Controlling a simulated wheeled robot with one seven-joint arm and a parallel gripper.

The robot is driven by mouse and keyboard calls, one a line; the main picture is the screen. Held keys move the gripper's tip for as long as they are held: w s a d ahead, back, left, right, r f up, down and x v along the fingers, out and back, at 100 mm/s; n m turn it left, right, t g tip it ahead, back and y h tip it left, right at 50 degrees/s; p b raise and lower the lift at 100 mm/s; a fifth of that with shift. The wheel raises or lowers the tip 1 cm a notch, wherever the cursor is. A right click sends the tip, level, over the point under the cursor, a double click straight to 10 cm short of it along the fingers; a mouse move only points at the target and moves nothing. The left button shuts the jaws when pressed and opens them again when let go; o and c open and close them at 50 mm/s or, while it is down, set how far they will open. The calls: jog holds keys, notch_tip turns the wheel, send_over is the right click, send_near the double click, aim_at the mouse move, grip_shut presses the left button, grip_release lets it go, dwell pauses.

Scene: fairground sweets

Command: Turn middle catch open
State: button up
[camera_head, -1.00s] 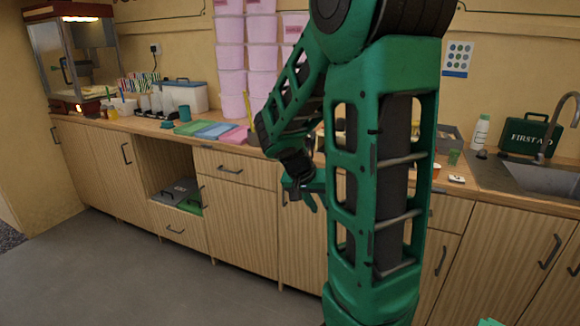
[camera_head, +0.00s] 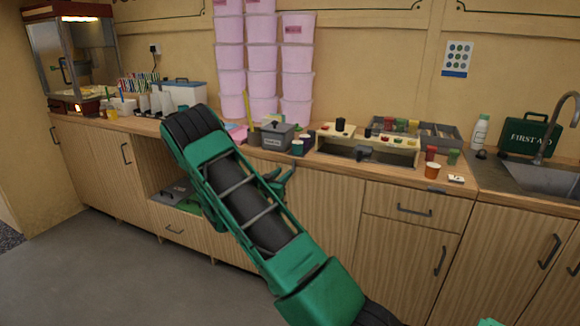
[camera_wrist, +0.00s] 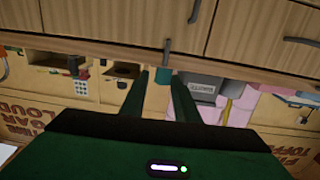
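My gripper (camera_head: 284,178) is in front of the cabinet doors, left of and below the unit, partly hidden by my arm. In the wrist view, which is upside down, its green fingers (camera_wrist: 160,92) stand apart. A teal cup (camera_wrist: 157,98) shows beyond the gap, apparently not gripped.
A grey lidded pot (camera_head: 277,136) and a teal cup stand left of the unit. Right of it are an orange cup (camera_head: 432,170), red and green pots, and a sink (camera_head: 545,180). Tall pink tub stacks (camera_head: 262,60) stand behind. The floor (camera_head: 100,270) at the left is clear.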

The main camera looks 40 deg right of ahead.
aim_at(292, 162)
jog(key=x, duration=0.5)
jog(key=w+x, duration=0.1)
jog(key=x, duration=0.4)
jog(key=shift+w+d, duration=0.15)
jog(key=shift+w, duration=0.15)
